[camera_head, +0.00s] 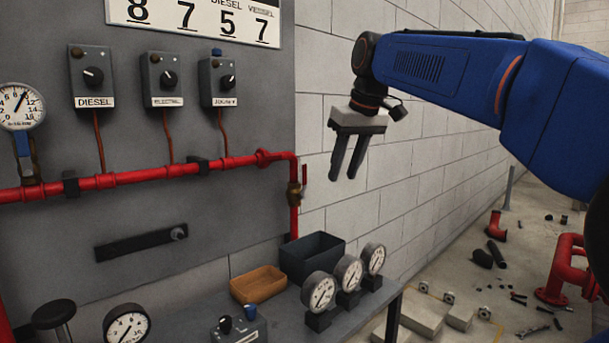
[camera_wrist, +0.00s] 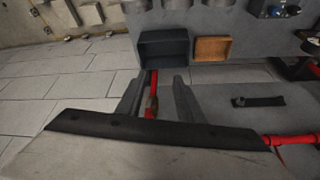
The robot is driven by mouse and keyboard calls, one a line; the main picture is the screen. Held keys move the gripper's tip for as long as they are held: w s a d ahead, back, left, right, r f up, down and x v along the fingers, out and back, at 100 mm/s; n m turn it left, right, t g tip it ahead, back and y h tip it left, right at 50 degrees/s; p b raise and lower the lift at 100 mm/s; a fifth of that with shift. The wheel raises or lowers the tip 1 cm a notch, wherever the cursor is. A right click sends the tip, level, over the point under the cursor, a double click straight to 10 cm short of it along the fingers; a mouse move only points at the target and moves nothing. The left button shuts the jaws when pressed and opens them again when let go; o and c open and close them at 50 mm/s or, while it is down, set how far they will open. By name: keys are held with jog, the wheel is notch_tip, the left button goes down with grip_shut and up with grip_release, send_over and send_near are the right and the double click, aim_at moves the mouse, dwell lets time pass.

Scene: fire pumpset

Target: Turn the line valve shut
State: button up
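The line valve (camera_head: 294,194) is a brass-coloured body on the vertical red pipe at the right edge of the grey panel. Its small red lever (camera_head: 304,173) stands upright beside the pipe, roughly in line with it. My gripper (camera_head: 343,177) is open and empty, its two dark fingers pointing down, right of the valve in the head view and apart from it. In the wrist view the valve (camera_wrist: 151,104) and red pipe show between the fingers of my gripper (camera_wrist: 160,76), beyond them. The lever is hard to make out there.
A red horizontal pipe (camera_head: 140,176) crosses the panel under three switch boxes. Below are a dark bin (camera_head: 312,256), an orange tray (camera_head: 258,285) and several gauges (camera_head: 349,272) on a bench. A black bar (camera_head: 140,243) juts from the panel. The block wall (camera_head: 400,170) is bare.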

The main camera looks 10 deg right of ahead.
aim_at(305, 170)
jog(key=w+a+r+n+y, duration=0.1)
jog(key=w+r, duration=0.4)
jog(key=w, duration=0.3)
jog(key=w+r+n, duration=0.2)
jog(key=w+r, duration=0.3)
jog(key=w, duration=0.2)
jog(key=x, duration=1.7)
jog(key=shift+a+f, duration=0.1)
jog(key=shift+a, duration=0.1)
grip_shut()
